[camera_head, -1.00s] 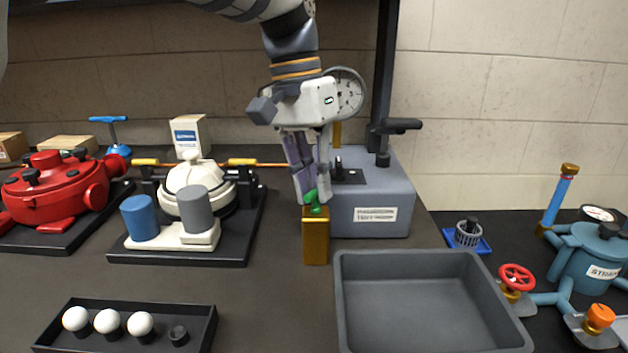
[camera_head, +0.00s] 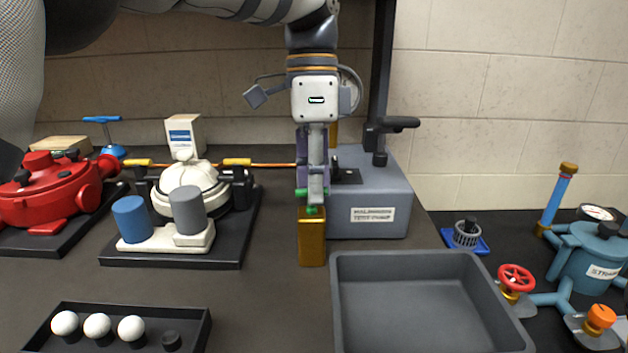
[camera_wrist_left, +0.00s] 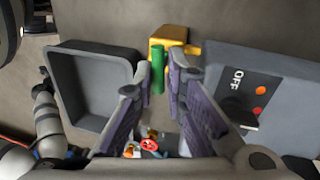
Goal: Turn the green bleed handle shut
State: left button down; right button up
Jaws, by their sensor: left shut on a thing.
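The green bleed handle (camera_head: 311,209) sits on top of a brass-coloured upright block (camera_head: 312,240). My left gripper (camera_head: 312,195) comes down from above and is shut on the handle, with its fingers hiding part of it. In the left wrist view the green handle (camera_wrist_left: 157,69) shows as a short bar between the two fingertips, next to the yellow brass block (camera_wrist_left: 168,42). My right gripper is not in view.
A grey test pump box (camera_head: 370,195) with a label stands just behind and right of the block. An empty grey tray (camera_head: 420,258) lies in front to the right. A white-domed unit (camera_head: 190,180) stands to the left.

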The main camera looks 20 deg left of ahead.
pick_arm(q)
jog(key=shift+m, duration=0.5)
dwell(0.3)
jog(key=c, duration=1.7)
grip_release()
jog(key=shift+o, duration=0.2)
notch_tip(320, 180, up, 7)
jog(key=w, duration=0.1)
jog(key=shift+w+a+r, duration=0.15)
jog(key=shift+r, duration=0.05)
